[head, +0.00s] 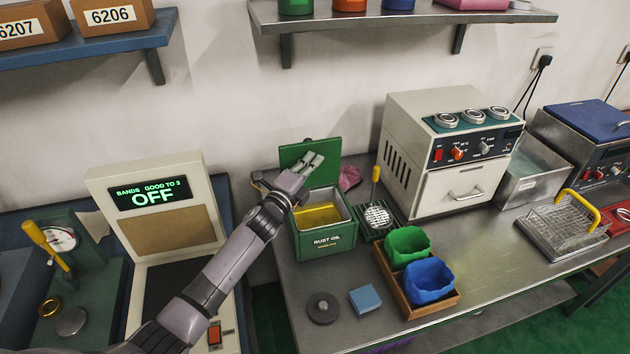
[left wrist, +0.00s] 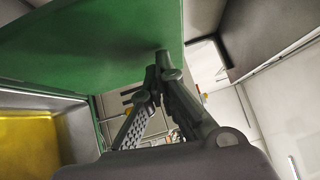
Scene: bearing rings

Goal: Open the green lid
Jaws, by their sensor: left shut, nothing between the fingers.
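The green lid (head: 297,153) of the rust oil box stands raised at the back of the green box (head: 327,240). Yellow oil (head: 318,215) shows inside the box. My left gripper (head: 314,160) is shut and empty, in front of the lid and above the box opening. In the left wrist view the lid (left wrist: 110,50) fills the upper left, and the fingertips (left wrist: 163,62) are at its edge; I cannot tell whether they touch it. The box's inside with yellow oil (left wrist: 25,140) shows at the left there. My right gripper is not in view.
A strainer (head: 378,216) with a yellow handle stands right of the box. The bench's middle right is clear.

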